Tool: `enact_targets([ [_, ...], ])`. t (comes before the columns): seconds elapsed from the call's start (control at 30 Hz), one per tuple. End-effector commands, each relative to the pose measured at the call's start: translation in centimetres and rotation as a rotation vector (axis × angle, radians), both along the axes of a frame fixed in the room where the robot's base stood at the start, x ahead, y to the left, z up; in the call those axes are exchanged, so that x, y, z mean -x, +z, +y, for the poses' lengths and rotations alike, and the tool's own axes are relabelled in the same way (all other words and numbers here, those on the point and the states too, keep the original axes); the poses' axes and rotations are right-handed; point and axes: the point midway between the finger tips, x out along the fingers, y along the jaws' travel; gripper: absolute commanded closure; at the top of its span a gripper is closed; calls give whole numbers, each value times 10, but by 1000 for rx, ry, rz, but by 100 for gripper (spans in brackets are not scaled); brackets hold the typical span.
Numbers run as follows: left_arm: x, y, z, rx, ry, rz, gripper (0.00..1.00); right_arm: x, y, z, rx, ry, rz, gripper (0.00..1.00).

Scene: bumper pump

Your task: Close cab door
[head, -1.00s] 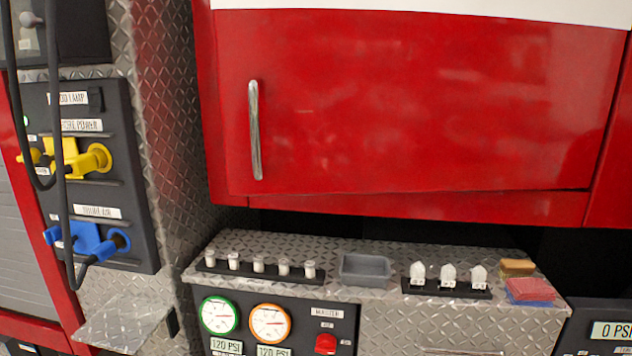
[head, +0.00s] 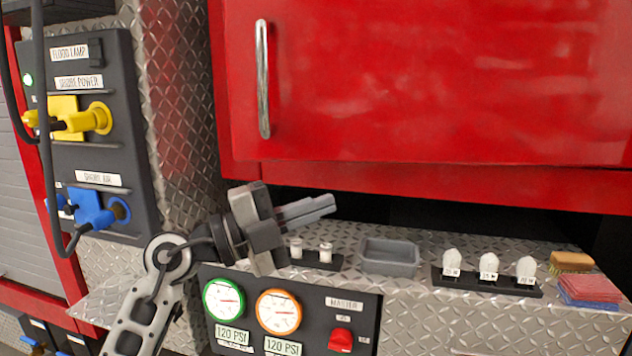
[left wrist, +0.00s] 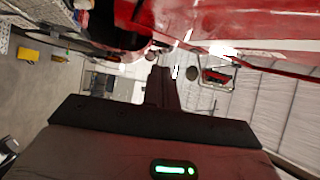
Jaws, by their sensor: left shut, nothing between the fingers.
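The red cab door (head: 430,85) with its upright silver handle (head: 263,78) fills the upper right of the head view. Its lower edge lies over a red sill; I cannot tell for sure how far it stands open. My left gripper (head: 325,206) is shut and empty, below the door's lower edge and above the ledge, pointing right. It looks apart from the door. In the left wrist view the closed fingers (left wrist: 163,82) show in the middle, with a red glossy panel (left wrist: 245,18) above them. My right gripper is out of view.
Below the door, a diamond-plate ledge (head: 400,295) holds a grey tray (head: 390,257), white bulbs in a black rack (head: 487,280) and sponges (head: 588,290). A gauge panel (head: 310,315) is under it. At left, a panel carries yellow (head: 65,118) and blue (head: 90,207) plugs with black cables.

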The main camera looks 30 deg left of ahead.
Motion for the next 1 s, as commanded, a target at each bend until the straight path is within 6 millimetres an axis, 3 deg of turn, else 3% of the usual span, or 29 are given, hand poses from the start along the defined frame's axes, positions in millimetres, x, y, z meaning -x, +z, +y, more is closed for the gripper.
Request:
enact_targets([
  [0.03, -3, 4, 14, -92, 65, -6, 100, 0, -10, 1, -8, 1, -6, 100],
  [0.2, -7, 24, 66, -228, 301, 59, 100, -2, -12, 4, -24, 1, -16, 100],
  [0.33, -8, 32, 86, -242, 396, 91, 100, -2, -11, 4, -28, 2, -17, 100],
  [0.57, -33, 35, 80, -240, 409, 100, 100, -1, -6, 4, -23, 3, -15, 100],
  [0.9, -101, 35, 56, -240, 407, 99, 100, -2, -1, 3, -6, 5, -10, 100],
  [1.0, -116, 34, 63, -242, 410, 99, 100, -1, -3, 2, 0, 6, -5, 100],
])
